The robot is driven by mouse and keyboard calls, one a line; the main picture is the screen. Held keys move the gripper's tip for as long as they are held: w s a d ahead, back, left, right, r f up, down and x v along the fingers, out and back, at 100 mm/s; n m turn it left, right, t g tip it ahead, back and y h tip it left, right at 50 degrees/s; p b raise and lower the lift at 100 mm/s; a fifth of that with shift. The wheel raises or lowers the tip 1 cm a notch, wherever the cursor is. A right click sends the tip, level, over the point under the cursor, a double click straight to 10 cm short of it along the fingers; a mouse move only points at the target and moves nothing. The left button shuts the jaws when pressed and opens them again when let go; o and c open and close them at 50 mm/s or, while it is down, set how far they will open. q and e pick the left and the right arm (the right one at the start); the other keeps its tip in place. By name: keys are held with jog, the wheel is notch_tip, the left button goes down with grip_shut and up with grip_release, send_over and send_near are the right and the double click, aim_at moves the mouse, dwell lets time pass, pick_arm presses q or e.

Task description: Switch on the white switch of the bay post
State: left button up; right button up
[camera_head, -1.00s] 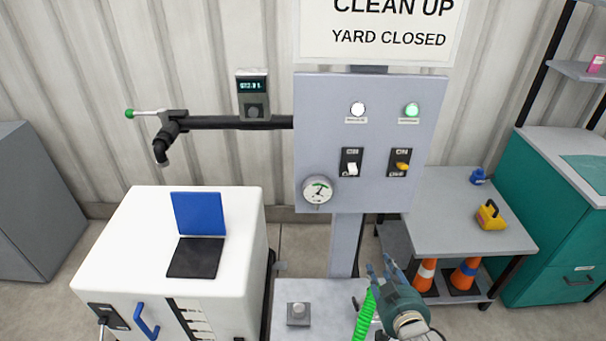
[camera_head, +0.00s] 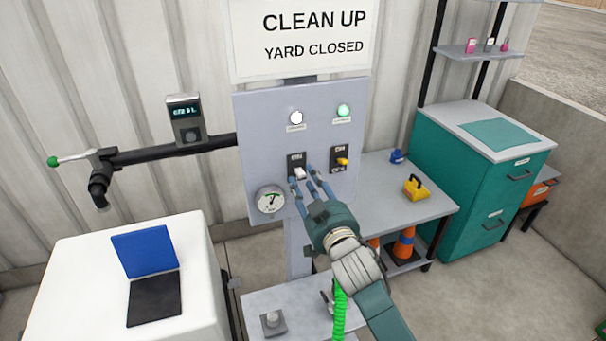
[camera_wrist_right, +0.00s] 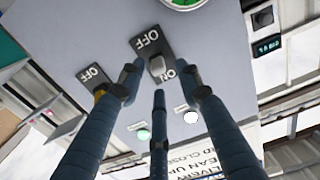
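The bay post (camera_head: 295,240) carries a grey panel (camera_head: 255,125) with two switches. The white switch (camera_head: 300,173) sits on a black plate at the left, with ON marked at its top. Its lever sticks out low on the plate in the head view. In the right wrist view the white switch (camera_wrist_right: 158,66) shows between the OFF and ON marks. My right gripper (camera_head: 304,179) is at the panel, with its three fingers spread and pointing at the white switch. The fingertips (camera_wrist_right: 163,89) are close around the lever; I cannot tell whether they touch it. My left gripper is not in view.
A yellow switch (camera_head: 342,161) is right of the white one. Above are a white lamp (camera_head: 296,118) and a green lamp (camera_head: 344,111). A gauge (camera_head: 271,201) sits at the lower left of the panel. A black pipe (camera_head: 205,147) runs left from the panel.

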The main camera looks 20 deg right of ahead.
jog(key=shift+w, duration=1.05)
grip_shut()
jog(key=shift+r+p, duration=0.15)
jog(key=shift+p, duration=0.35)
jog(key=r+g+p, duration=0.1)
jog(key=p, duration=0.4)
jog(key=r+g+p, duration=0.1)
jog(key=g+p, duration=0.1)
jog(key=p, duration=0.3)
jog(key=shift+w, duration=0.2)
jog(key=shift+f+g, duration=0.1)
jog(key=shift+g, duration=0.4)
jog(key=shift+w, duration=0.1)
